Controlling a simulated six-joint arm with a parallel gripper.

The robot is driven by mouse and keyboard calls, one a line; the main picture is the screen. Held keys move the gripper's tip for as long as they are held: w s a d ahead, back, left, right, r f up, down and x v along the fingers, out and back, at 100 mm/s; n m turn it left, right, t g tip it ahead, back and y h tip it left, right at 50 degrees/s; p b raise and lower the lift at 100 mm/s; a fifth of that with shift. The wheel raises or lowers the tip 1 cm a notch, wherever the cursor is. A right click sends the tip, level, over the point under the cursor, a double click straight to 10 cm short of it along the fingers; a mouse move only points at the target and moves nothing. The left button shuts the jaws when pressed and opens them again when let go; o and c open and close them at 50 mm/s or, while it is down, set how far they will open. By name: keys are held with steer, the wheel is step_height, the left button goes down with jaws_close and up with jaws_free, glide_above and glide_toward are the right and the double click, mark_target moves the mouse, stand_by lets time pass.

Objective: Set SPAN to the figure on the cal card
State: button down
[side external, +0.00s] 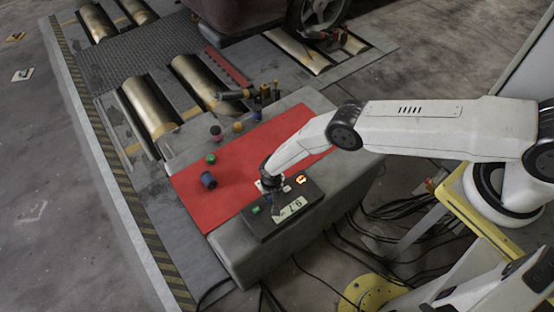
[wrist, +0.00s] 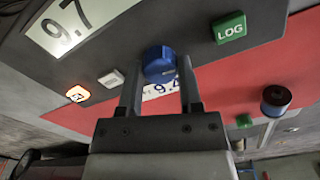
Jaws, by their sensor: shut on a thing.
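My gripper (wrist: 160,85) is shut on a blue knob (wrist: 160,60) on a dark box (wrist: 130,50). I cannot read a SPAN label.
The box also has a green LOG button (wrist: 229,27), a white button (wrist: 111,78) and a lit orange button (wrist: 77,93).

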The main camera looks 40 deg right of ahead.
steer(key=n, duration=0.3)
steer(key=shift+n, duration=2.4)
steer(key=shift+c, duration=1.3)
jaws_free()
steer(key=shift+r, duration=0.25)
steer(key=shift+r, duration=3.65)
steer(key=shift+r, duration=0.1)
